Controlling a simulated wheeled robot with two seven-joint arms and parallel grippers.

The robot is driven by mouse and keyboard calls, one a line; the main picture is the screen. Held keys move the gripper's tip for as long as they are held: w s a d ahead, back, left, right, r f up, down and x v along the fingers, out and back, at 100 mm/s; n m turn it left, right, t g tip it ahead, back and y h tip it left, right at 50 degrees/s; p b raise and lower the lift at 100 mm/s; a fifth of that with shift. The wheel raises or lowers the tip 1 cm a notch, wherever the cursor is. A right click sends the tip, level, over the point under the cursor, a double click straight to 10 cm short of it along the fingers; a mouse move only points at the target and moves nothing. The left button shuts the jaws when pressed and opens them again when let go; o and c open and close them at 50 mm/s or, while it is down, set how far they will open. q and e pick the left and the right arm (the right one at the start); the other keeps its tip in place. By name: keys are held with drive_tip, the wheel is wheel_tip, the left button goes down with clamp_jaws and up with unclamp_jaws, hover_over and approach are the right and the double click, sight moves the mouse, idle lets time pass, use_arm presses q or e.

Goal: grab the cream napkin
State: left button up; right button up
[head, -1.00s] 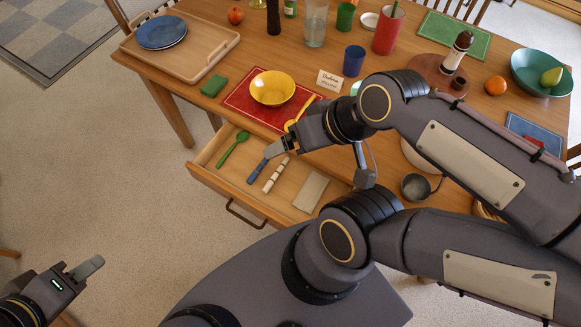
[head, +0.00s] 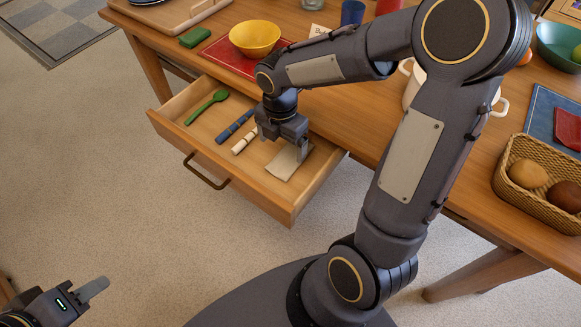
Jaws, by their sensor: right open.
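The cream napkin (head: 284,166) lies flat in the right part of the open drawer (head: 180,107), folded into a rectangle. My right gripper (head: 284,146) points down over the napkin's far end, jaws open. One finger is by the napkin's right edge and the other is to its left, near the cream-handled item. The gripper hides part of the napkin's far end, and I cannot tell whether the fingers touch it. My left gripper (head: 84,293) is at the lower left over the floor, away from the drawer. Only one finger shows clearly there.
In the drawer, a green spoon (head: 207,106), a blue-handled item (head: 235,126) and a cream-handled item (head: 244,143) lie left of the napkin. A yellow bowl (head: 254,38) stands on the table above. A bread basket (head: 508,188) is at the right.

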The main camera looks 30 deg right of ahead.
sight(281, 166)
drive_tip(key=f+b, duration=0.2)
drive_tip(key=f, duration=0.6)
drive_tip(key=shift+a, duration=0.2)
drive_tip(key=c, duration=1.1)
